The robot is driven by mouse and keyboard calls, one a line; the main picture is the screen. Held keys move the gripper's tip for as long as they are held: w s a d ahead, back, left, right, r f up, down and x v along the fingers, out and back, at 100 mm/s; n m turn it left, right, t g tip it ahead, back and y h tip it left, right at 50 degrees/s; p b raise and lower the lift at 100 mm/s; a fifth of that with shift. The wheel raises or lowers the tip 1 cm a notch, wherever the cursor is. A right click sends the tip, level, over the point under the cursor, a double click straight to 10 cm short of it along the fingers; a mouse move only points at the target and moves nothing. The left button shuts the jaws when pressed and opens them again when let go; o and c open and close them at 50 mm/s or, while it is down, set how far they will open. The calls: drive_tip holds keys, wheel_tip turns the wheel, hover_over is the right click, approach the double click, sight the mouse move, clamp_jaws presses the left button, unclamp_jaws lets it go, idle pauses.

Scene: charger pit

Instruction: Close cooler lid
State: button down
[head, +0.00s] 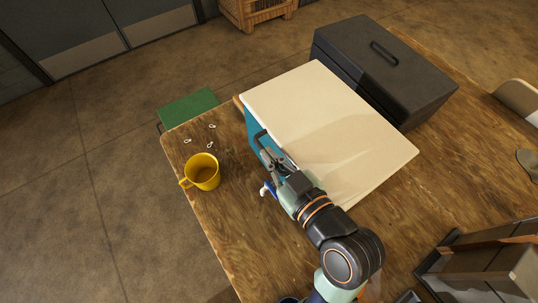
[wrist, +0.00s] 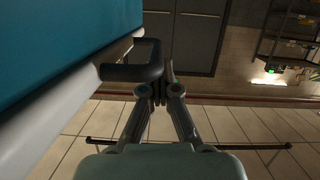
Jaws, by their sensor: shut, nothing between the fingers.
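The cooler has a blue body (head: 251,128) and a broad cream lid (head: 318,110). The lid lies over the body in the head view; I cannot tell whether it sits fully down. A dark handle (head: 260,137) stands out from the cooler's left side, and it also shows in the wrist view (wrist: 135,72). My gripper (head: 266,157) is shut and empty beside the handle, at the cooler's near left side. In the wrist view my fingertips (wrist: 160,84) are close to the handle's end; contact is unclear. The blue wall (wrist: 60,40) fills the upper left there.
A yellow mug (head: 203,171) and several small white pieces (head: 210,145) are on the wooden table (head: 215,235) left of the cooler. A black toolbox (head: 385,65) stands close behind it to the right. The table's left edge is near my gripper.

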drive_tip(key=shift+f, duration=0.6)
wheel_tip(320, 180, up, 6)
drive_tip(key=p, duration=0.5)
drive_tip(key=v, duration=1)
drive_tip(key=shift+s+a+f, duration=0.3)
drive_tip(key=shift+a+f, duration=0.1)
